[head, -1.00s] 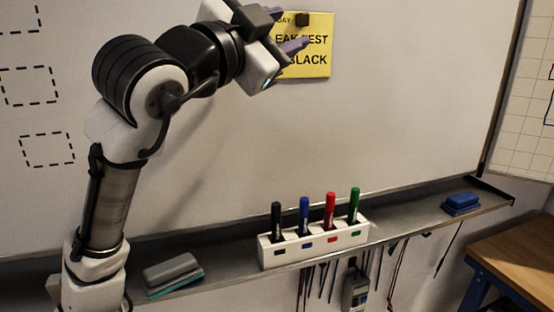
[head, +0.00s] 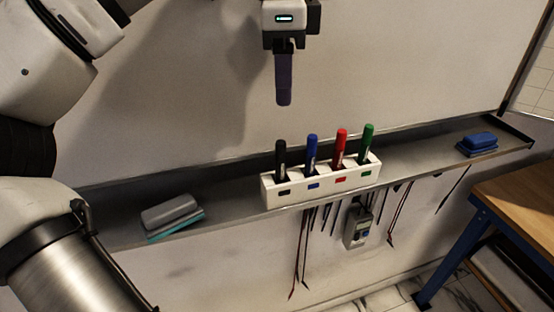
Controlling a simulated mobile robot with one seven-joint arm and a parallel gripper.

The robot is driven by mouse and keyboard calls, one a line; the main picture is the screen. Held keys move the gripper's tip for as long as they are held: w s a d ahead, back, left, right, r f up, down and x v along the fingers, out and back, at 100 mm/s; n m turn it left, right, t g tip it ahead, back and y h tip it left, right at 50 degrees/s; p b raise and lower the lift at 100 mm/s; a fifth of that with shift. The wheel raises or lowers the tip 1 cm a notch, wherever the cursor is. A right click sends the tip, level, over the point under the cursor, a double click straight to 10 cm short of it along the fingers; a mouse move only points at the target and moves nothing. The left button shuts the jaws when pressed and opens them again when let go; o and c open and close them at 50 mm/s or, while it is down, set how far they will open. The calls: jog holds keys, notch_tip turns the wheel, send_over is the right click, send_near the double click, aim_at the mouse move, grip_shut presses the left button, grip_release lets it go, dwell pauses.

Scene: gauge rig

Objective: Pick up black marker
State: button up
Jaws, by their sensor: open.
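The black marker (head: 280,160) stands upright in the leftmost slot of the white marker holder (head: 322,187). The holder sits on the whiteboard's tray. My gripper (head: 284,100) points downward above the black marker, with a visible gap between the fingertips and the marker's top. Only one finger shows clearly, so the other is probably hidden behind it. Nothing shows held in the gripper, and it is open.
Beside the black marker stand a blue marker (head: 311,152), a red marker (head: 339,147) and a green marker (head: 366,143). A grey eraser (head: 169,212) and a blue eraser (head: 478,142) lie on the tray (head: 225,191). A wooden table (head: 520,191) stands at right.

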aim_at(281, 142)
jog(key=shift+g, duration=0.3)
jog(key=f, duration=0.2)
jog(key=f+b, duration=0.1)
jog(key=f, duration=0.1)
jog(key=a+f+b, duration=0.1)
jog(key=f, duration=0.2)
jog(key=shift+s+d+f, duration=0.1)
jog(key=shift+d+f, duration=0.1)
jog(key=shift+f, duration=1.45)
jog(key=shift+s+d+f, duration=0.1)
jog(key=shift+d+f, duration=0.1)
jog(key=shift+f, duration=1.45)
grip_shut()
